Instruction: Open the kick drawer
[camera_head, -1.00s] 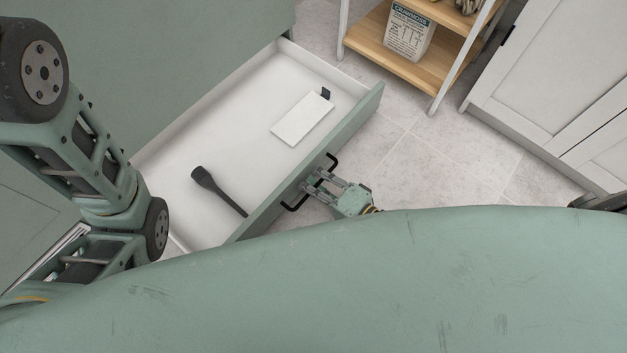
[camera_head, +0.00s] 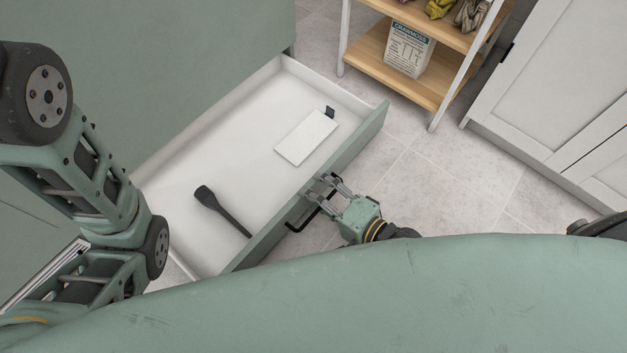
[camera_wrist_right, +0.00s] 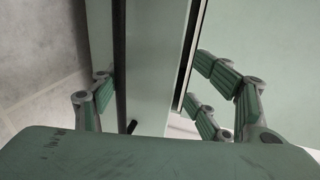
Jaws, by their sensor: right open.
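The kick drawer (camera_head: 353,150) is pulled well out of the green cabinet (camera_head: 140,60), and its white inside shows. Its black bar handle (camera_head: 299,226) is on the green front panel. In the right wrist view the dark handle bar (camera_wrist_right: 119,60) runs between the spread fingers of the gripper (camera_wrist_right: 165,95). The jaws are open. My left arm comes in at the left, and its gripper is out of the picture.
A dark brush-like tool (camera_head: 222,210) and a white flat card-like piece (camera_head: 305,138) lie in the drawer. A wooden shelf rack (camera_head: 438,75) holding a white printed bag (camera_head: 408,50) stands behind. A white cabinet (camera_head: 560,90) is at right. Tiled floor (camera_head: 440,185) between is clear.

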